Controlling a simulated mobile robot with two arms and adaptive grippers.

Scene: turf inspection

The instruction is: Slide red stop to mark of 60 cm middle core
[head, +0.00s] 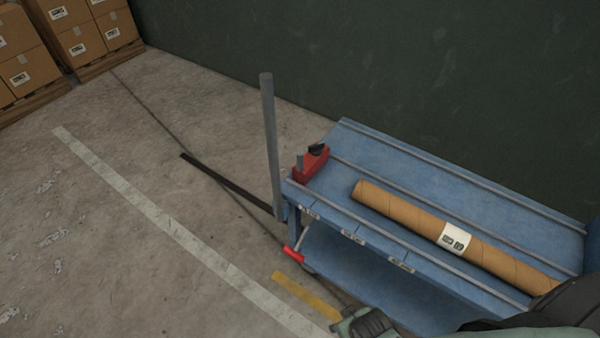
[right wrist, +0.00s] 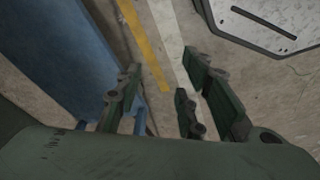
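The red stop (head: 311,163) sits at the left end of the blue rack top (head: 370,150), with a dark piece on it. A brown cardboard core (head: 400,212) with a white label lies lengthwise on the rack, to the right of the stop and apart from it. Small mark labels (head: 352,236) line the rack's front edge; their text is too small to read. My right gripper shows partly at the bottom of the head view (head: 366,324), in front of the rack. In the right wrist view its green fingers (right wrist: 160,97) are spread with nothing between them. My left gripper is not in view.
A grey upright post (head: 269,145) stands at the rack's left corner, and a red-ended handle (head: 293,254) sticks out below. A lower blue shelf (head: 350,267) is empty. Boxes on pallets (head: 75,35) stand far left. A dark wall is behind; floor to the left is clear.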

